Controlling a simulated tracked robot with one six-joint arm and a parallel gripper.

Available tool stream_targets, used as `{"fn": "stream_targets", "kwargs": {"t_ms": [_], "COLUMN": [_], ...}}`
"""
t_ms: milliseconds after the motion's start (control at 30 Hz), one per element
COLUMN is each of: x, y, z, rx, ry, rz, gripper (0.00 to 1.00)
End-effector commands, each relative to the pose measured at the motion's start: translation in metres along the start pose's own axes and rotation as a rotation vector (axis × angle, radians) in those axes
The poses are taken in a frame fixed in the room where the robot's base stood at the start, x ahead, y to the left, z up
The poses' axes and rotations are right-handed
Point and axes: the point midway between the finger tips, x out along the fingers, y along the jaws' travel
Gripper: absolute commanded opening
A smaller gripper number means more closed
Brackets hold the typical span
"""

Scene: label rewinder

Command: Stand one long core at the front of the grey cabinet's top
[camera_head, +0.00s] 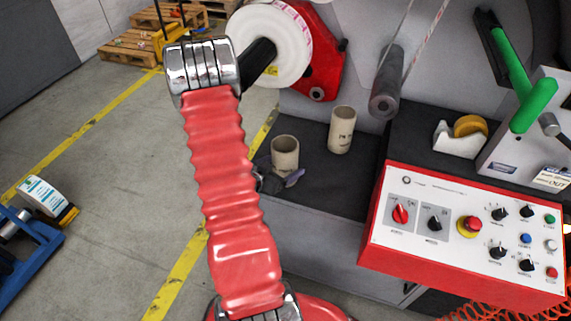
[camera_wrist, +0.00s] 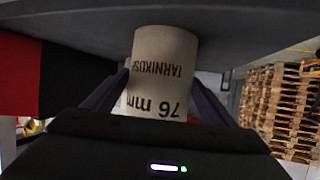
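Two beige cardboard cores stand upright on the dark top of the grey cabinet (camera_head: 325,175). The left core (camera_head: 285,150) is near the left edge, its lower part partly hidden by my gripper. The other core (camera_head: 341,130), marked with print, stands further back to the right. My gripper (camera_head: 280,175) is low beside the left core. In the wrist view, which is upside down, a core (camera_wrist: 163,70) printed "76 mm" is between the fingers of my gripper (camera_wrist: 162,85). The fingers look open, one close on each side; contact is hard to tell. A beige sliver shows behind the left finger.
A red-and-white control panel (camera_head: 465,225) juts out right of the cabinet top. A tape dispenser (camera_head: 460,137) stands behind it. A grey roller (camera_head: 387,85) and a white label roll (camera_head: 270,45) hang above. Open floor lies to the left.

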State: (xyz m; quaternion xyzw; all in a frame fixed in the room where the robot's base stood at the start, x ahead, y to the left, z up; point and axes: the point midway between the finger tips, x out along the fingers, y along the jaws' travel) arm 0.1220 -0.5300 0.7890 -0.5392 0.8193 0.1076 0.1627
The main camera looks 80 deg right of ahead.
Motion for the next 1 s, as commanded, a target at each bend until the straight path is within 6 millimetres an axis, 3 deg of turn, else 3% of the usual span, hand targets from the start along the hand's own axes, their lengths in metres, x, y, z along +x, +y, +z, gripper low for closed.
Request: {"fn": "stream_targets", "kwargs": {"t_ms": [467, 1000], "x": [-0.003, -0.074], "y": [0.0, -0.002], "z": [-0.002, -0.002], "rx": [0.0, 0.0], "ry": [0.0, 0.0], "rz": [-0.001, -0.005], "gripper": [0.86, 0.86]}}
